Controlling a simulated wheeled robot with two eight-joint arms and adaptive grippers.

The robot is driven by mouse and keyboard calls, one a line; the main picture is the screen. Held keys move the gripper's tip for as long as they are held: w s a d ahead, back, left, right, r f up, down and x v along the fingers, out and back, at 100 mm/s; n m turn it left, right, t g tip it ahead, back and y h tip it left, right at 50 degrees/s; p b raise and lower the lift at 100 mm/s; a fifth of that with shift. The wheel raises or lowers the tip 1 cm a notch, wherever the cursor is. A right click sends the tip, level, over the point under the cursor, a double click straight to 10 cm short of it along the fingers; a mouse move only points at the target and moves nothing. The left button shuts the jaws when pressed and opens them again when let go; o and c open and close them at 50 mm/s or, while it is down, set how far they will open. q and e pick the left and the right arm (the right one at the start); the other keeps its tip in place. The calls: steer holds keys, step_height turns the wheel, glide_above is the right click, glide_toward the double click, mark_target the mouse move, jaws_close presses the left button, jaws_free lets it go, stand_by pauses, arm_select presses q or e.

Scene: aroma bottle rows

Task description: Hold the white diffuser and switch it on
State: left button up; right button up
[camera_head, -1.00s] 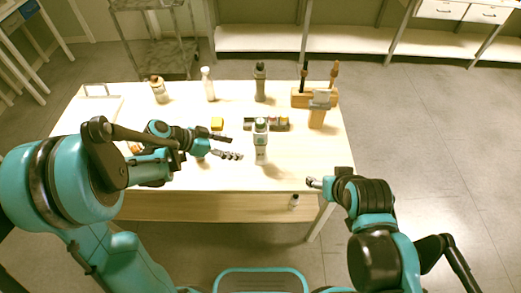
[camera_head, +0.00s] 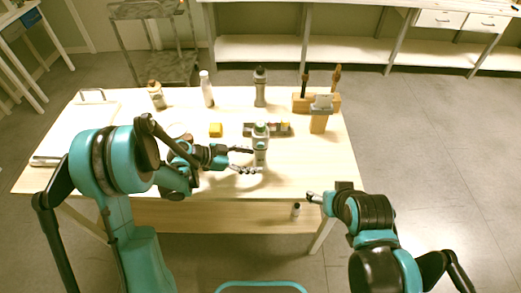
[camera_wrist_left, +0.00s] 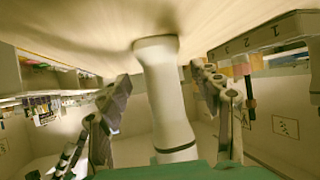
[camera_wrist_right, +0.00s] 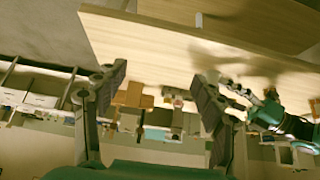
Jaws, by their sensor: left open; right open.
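The white diffuser (camera_head: 260,156), pale with a grey-green top, stands upright near the middle of the table, towards its front. My left gripper (camera_head: 246,160) is open at its left side, fingers pointing at it. In the left wrist view the diffuser's white body (camera_wrist_left: 168,95) stands between the two open fingers (camera_wrist_left: 160,85), with gaps visible on both sides. Its switch cannot be made out. My right gripper (camera_head: 312,197) is open and empty at the table's front right edge, apart from the diffuser; its spread fingers also show in the right wrist view (camera_wrist_right: 160,82).
Several bottles stand behind: one brown-topped (camera_head: 157,95), one white (camera_head: 206,90), one grey (camera_head: 260,88). A yellow block (camera_head: 216,130) and a row of small items (camera_head: 280,128) lie behind the diffuser. A wooden holder (camera_head: 318,122) stands at right. The front right tabletop (camera_head: 315,165) is clear.

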arm_select(q)
steer(key=shift+b+x, duration=0.5)
steer(key=shift+x, duration=0.85)
arm_select(e)
steer(key=shift+f, duration=0.8)
arm_select(q)
steer(key=c, duration=0.8)
arm_select(e)
jaws_close()
